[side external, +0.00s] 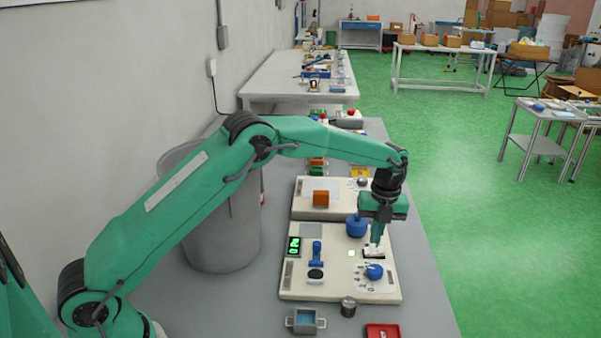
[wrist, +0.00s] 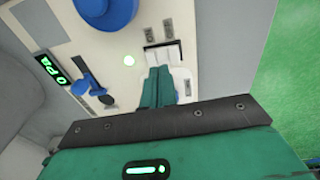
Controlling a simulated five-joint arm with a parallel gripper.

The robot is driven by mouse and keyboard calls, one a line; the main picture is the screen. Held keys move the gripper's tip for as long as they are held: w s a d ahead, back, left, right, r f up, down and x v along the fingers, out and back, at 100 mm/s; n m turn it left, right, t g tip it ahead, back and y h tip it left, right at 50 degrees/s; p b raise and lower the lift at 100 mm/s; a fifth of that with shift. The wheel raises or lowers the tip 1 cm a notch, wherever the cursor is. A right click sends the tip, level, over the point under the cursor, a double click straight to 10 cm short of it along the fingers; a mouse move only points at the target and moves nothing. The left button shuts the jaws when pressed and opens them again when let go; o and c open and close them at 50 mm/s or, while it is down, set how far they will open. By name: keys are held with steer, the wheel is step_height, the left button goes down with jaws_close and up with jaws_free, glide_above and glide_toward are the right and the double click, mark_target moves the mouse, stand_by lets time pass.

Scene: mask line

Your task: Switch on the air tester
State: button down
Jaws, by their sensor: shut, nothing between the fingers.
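The air tester (side external: 325,287) is a cream panel on the grey bench. Its display is lit green in the side view (side external: 294,246) and reads "0 Pa" in the wrist view (wrist: 46,68). A white rocker switch (wrist: 163,54) in a dark frame sits right of the lamp. My gripper (side external: 375,240) is shut and empty, pointing down at the switch; its fingertips in the wrist view (wrist: 160,72) are at the switch's near edge. I cannot tell whether they touch.
On the panel are a blue dial (side external: 374,271) close below the switch, a blue round part (side external: 357,225) behind it, and a blue lever (side external: 316,254). A metal cup (side external: 348,307), a small grey tray (side external: 305,321) and a red tray (side external: 382,331) stand in front.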

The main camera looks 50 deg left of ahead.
mark_target(367, 250)
step_height(367, 250, up, 12)
steer(key=s+a, duration=0.1)
steer(key=shift+f, duration=0.2)
steer(key=shift+s+a+r, duration=0.1)
stand_by(0.4)
